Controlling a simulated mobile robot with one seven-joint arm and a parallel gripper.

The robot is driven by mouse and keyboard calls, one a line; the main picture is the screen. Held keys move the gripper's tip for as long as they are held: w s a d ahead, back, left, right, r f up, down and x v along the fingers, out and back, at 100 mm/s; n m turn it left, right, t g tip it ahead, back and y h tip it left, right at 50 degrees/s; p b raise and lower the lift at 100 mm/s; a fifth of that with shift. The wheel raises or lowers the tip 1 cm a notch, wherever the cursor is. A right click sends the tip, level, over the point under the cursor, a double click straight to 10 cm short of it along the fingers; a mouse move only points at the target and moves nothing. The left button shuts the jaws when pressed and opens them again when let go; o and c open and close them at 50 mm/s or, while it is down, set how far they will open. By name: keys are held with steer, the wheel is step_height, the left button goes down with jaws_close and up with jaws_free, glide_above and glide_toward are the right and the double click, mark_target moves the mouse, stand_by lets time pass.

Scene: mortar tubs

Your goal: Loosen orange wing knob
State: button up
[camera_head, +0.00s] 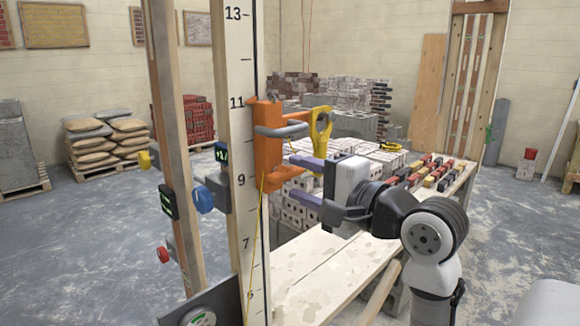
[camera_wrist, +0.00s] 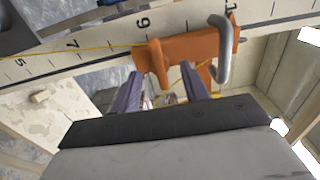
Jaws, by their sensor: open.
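An orange clamp (camera_head: 265,150) sits on the white numbered pole, between about 9 and 11. It has a grey bent handle, and a yellow loop-shaped piece stands at its right. In the wrist view the orange clamp (camera_wrist: 185,46) spans the top middle. An orange lobe (camera_wrist: 157,65), which looks like the wing knob, juts from it toward my gripper. My gripper (camera_head: 294,177) is open to the right of the clamp's lower part, its purple fingers pointing at it. In the wrist view the lobe appears between the fingertips (camera_wrist: 161,72); contact cannot be told.
The numbered pole (camera_head: 236,120) and a wooden post (camera_head: 168,90) stand left of the clamp. A blue knob (camera_head: 203,199) is on them lower down. A yellow line runs along the pole. A plank bench (camera_head: 330,275) with rows of bricks lies below my arm.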

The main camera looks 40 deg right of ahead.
mark_target(292, 176)
steer(key=shift+w+a+p, duration=0.1)
steer(key=shift+w+p, duration=0.2)
steer(key=shift+w, duration=1.35)
steer(key=c, duration=1)
